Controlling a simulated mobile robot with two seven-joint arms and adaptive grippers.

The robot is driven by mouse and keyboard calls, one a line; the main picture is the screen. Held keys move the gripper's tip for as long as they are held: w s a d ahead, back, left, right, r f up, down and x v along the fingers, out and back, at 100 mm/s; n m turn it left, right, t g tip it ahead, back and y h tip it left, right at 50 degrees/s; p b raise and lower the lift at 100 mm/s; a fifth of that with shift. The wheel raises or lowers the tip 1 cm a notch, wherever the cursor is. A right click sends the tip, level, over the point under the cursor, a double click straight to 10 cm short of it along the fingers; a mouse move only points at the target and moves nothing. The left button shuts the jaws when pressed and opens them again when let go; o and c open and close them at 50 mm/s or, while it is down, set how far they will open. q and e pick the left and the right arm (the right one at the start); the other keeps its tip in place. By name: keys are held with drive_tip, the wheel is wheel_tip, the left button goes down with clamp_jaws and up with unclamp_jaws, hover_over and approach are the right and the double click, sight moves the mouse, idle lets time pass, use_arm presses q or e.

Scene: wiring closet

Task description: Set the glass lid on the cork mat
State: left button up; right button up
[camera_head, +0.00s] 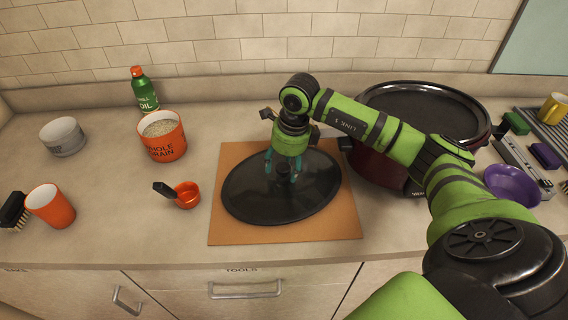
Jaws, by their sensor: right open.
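The glass lid (260,203), a dark oval disc, lies flat on the brown square cork mat (337,224) in the middle of the counter. My right gripper (281,174) points down over the middle of the lid. Its teal fingers are apart, one on each side of the lid's centre, where a small dark knob seems to be. I cannot tell whether the fingers touch the lid. My left gripper is not in view.
A dark red cooker (378,165) stands right of the mat, partly behind my arm. An orange measuring cup (187,195), a grain canister (162,137) and a green oil bottle (145,95) stand left. A purple bowl (513,184) is at right. Counter left of the mat has free room.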

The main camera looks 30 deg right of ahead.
sight(290, 168)
wheel_tip(290, 168, up, 12)
drive_tip(key=s+b, duration=0.1)
drive_tip(key=b, duration=0.2)
drive_tip(key=shift+s+d, duration=0.25)
drive_tip(key=shift+d, duration=0.2)
drive_tip(key=shift+f, duration=0.1)
idle(1.0)
